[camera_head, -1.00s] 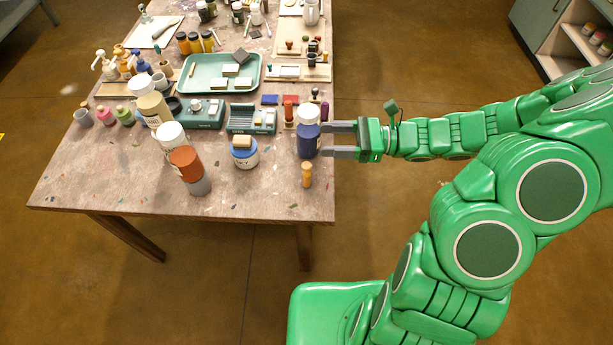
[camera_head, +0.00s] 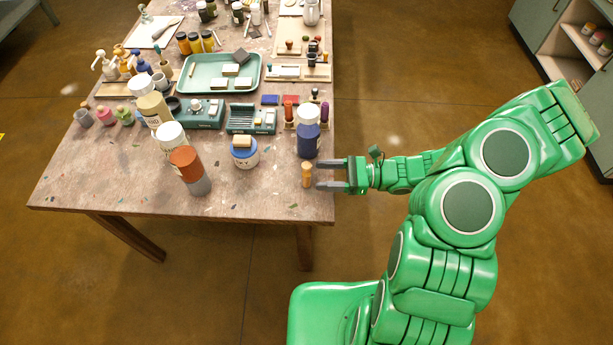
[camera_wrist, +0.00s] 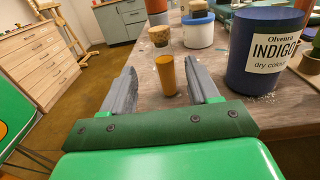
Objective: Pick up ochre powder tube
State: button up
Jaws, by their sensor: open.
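The ochre powder tube (camera_head: 306,178) is a small ochre cylinder with a cork, upright near the table's right front corner. In the wrist view the tube (camera_wrist: 166,76) stands ahead, between the lines of my two fingers, with its tan cork (camera_wrist: 159,37) on top. My gripper (camera_head: 318,175) is open and empty, just right of the tube in the head view. In the wrist view my gripper (camera_wrist: 165,80) shows both fingers apart. I cannot tell whether the fingertips reach past the tube's near side; no contact shows.
A large indigo jar (camera_head: 308,140) stands close behind the tube; in the wrist view the jar (camera_wrist: 262,52) is just right of my right finger. The wooden table's (camera_head: 270,205) front strip is mostly clear.

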jog(key=shift+w+a+f, duration=0.1)
jog(key=shift+a, duration=1.7)
jog(key=shift+w+a+f, duration=0.1)
jog(key=shift+a, duration=1.7)
jog(key=c, duration=1)
jog(key=shift+c, duration=0.2)
notch_tip(320, 180, up, 10)
